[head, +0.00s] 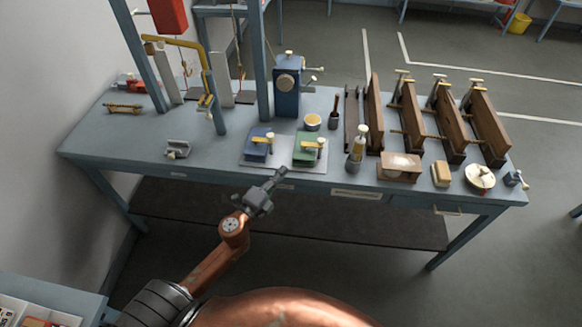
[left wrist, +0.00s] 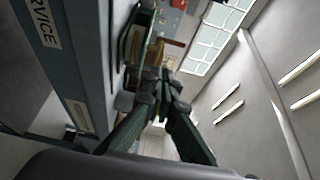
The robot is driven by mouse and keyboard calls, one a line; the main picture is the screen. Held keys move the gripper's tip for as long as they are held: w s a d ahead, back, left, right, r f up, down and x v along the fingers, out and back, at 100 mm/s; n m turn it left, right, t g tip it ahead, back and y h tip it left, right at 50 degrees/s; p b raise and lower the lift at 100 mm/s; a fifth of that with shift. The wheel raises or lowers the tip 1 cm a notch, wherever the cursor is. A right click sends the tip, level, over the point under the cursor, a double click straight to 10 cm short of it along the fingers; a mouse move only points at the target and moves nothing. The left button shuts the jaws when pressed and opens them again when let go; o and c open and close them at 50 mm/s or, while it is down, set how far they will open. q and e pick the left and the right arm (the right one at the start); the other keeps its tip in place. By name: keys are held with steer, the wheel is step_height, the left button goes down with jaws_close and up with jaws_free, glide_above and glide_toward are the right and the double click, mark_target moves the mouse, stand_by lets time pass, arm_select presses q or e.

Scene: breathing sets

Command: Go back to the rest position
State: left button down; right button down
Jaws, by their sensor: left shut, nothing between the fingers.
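My left gripper (head: 279,175) is shut and empty in the head view. It is at the end of my copper-coloured arm, in front of the workbench (head: 215,158) near its front edge. In the left wrist view the fingers of my left gripper (left wrist: 163,80) come together, with nothing seen between them. A blue block-shaped device (head: 257,148) and a green one (head: 307,150) sit on a pale plate just beyond the gripper. My right gripper is not in view.
Brown wooden clamps (head: 484,122) stand upright on the right half of the bench. A blue machine (head: 287,95) and a yellow-topped cup (head: 312,122) stand behind the plate. A small grey metal piece (head: 177,149) lies left. Open floor lies in front of the bench.

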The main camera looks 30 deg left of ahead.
arm_select(q)
steer(key=shift+s+a, duration=0.2)
steer(key=shift+s, duration=0.05)
